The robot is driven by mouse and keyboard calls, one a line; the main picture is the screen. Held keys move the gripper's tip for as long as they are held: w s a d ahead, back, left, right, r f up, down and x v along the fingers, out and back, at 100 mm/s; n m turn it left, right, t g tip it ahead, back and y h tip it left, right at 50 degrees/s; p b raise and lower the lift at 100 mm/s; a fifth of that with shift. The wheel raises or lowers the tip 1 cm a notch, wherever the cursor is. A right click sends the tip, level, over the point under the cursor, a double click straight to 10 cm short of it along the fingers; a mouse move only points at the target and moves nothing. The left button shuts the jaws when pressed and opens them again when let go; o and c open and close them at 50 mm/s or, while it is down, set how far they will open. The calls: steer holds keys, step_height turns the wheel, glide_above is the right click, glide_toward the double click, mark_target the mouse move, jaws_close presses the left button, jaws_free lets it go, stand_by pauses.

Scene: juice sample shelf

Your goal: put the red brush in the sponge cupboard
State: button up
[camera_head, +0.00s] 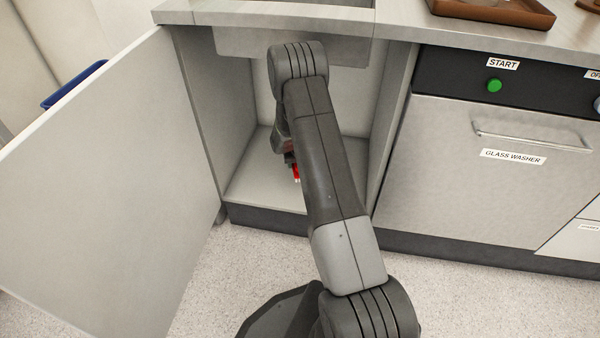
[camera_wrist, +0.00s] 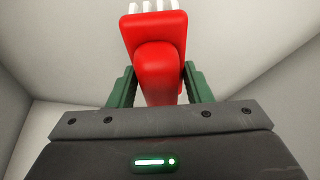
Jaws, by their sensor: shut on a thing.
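The red brush (camera_wrist: 155,32) with white bristles is between the green fingers of my gripper (camera_wrist: 157,85) in the wrist view. The gripper is shut on its handle. In the head view a small red piece of the brush (camera_head: 296,172) shows beside my arm, inside the open cupboard (camera_head: 255,190) under the sink. Most of the brush and my gripper (camera_head: 290,158) are hidden by my arm there. The cupboard door (camera_head: 95,190) stands wide open to the left. No sponge shows, and the arm hides part of the cupboard's inside.
A glass washer (camera_head: 480,170) with a handle and a green start button (camera_head: 494,86) stands right of the cupboard. A brown tray (camera_head: 495,14) lies on the counter above. A blue bin edge (camera_head: 75,84) shows behind the door. The visible cupboard floor is clear.

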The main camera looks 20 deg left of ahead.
steer(key=shift+f+b, duration=0.8)
steer(key=shift+f, duration=1.9)
steer(key=shift+f, duration=0.2)
steer(key=o, duration=1)
steer(key=shift+r, duration=0.1)
steer(key=shift+r, duration=0.45)
steer(key=p+v, duration=0.3)
steer(key=v, duration=0.8)
steer(key=shift+s+r+p, duration=0.1)
steer(key=shift+r+p, duration=0.1)
steer(key=shift+p, duration=0.2)
